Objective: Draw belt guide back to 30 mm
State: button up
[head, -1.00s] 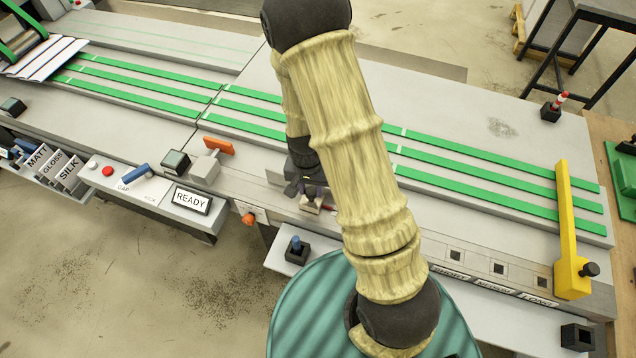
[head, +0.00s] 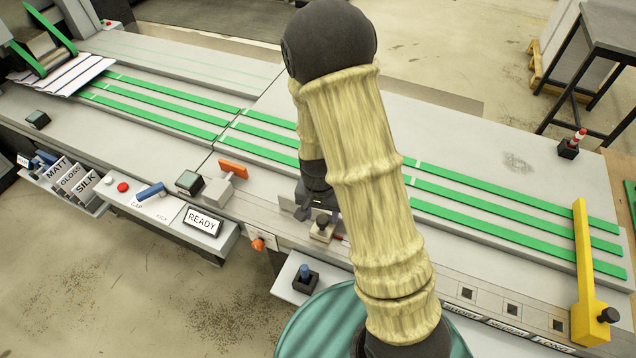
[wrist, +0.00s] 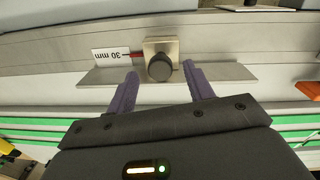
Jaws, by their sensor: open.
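The belt guide's block (wrist: 170,50) is beige with a dark round knob (wrist: 159,68); it shows small in the head view (head: 322,232), beside my arm. A thin grey plate (wrist: 225,74) extends to either side of it in the wrist view. A white label reading 30 mm (wrist: 112,54) lies just left of the block, and a red line runs between its figures and the block. My gripper (wrist: 160,76) is open, its purple fingers on either side of the knob with gaps; I cannot tell their height relative to it. My arm hides part of the rail in the head view.
A yellow arm (head: 583,270) crosses the belts at the right. An orange-flagged block (head: 218,188) and a READY sign (head: 203,222) stand left of my gripper. A blue peg in a black holder (head: 305,279) sits on the front shelf. Green belts (head: 460,197) run along the table.

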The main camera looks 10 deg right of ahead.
aim_at(320, 221)
notch_tip(320, 221, up, 15)
jog(key=a+b, duration=0.1)
jog(key=shift+w, duration=0.25)
dwell(0.5)
jog(key=s+d+n+t, duration=0.2)
jog(key=s+d+n, duration=0.2)
jog(key=s, duration=0.3)
jog(key=shift+d+n+t+y, duration=0.3)
jog(key=shift+d+n+t, duration=0.1)
jog(key=shift+n, duration=0.3)
jog(key=shift+s, duration=0.25)
jog(key=shift+w, duration=0.1)
dwell(0.3)
